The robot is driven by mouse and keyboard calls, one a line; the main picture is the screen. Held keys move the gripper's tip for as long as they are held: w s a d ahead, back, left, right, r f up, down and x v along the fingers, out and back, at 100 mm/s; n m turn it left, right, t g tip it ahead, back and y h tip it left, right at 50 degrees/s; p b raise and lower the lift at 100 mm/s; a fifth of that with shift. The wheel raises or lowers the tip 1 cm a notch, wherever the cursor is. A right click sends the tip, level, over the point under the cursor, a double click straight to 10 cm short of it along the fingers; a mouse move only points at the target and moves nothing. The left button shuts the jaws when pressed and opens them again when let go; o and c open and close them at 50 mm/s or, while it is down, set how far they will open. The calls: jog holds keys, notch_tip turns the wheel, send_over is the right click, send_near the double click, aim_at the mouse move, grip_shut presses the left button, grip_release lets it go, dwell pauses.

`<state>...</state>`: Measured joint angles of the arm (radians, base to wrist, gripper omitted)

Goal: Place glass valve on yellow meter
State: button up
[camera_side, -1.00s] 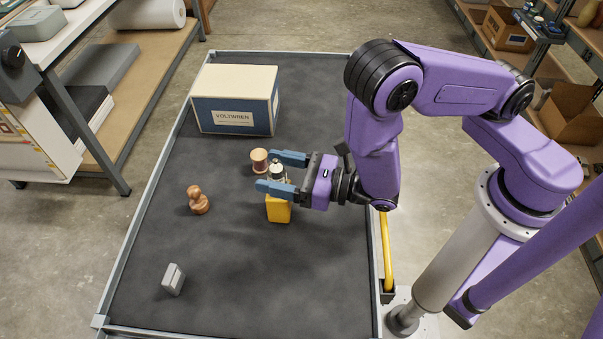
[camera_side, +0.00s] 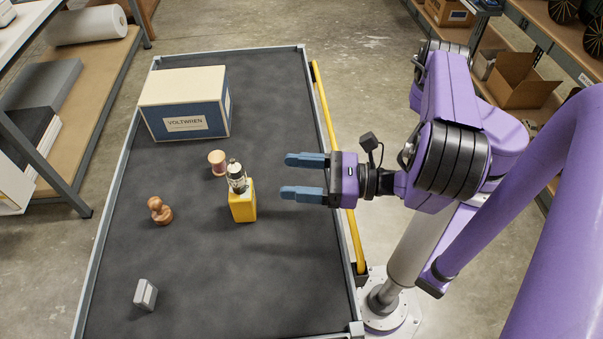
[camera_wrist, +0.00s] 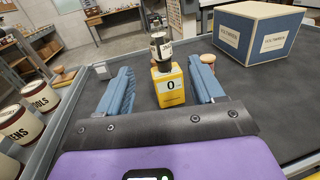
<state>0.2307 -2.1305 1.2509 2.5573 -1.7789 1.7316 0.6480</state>
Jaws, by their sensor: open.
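The glass valve (camera_side: 236,178) stands upright on top of the yellow meter (camera_side: 243,208) in the side view. The valve has a dark top and a pale label band. In the wrist view, the valve (camera_wrist: 161,47) rests on the yellow meter (camera_wrist: 168,88), whose front shows a "0". My gripper (camera_side: 304,176) is open and empty, to the right of the meter and apart from it. In the wrist view, the open fingers (camera_wrist: 163,92) frame the meter, which is farther off.
A pinkish spool (camera_side: 217,162) stands just behind the valve. A VOLTWREN box (camera_side: 184,103) sits at the back. A brown knobbed object (camera_side: 160,211) and a small grey block (camera_side: 145,294) lie to the left. A yellow rail (camera_side: 337,170) runs along the right edge. The front middle is clear.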

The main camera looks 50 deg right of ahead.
jog(key=shift+s+d, duration=0.2)
jog(key=w+d+r+m+g+h, duration=0.15)
jog(key=d+r+m+h, duration=0.25)
jog(key=d+m+h, duration=0.45)
jog(key=w+d+r+m+g+h, duration=0.15)
jog(key=d+r+m+h, duration=0.25)
jog(key=d+m+h, duration=0.5)
jog(key=s+d+m+g, duration=0.3)
jog(key=s+m+g, duration=0.4)
jog(key=m+g, duration=0.2)
jog(key=s+a+r+m+g+y, duration=0.2)
jog(key=s+a+r+m+y, duration=0.1)
jog(key=y, duration=0.5)
jog(key=shift+s+a+r+m+g, duration=0.15)
jog(key=shift+s+a+m+g, duration=0.35)
jog(key=shift+a, duration=0.55)
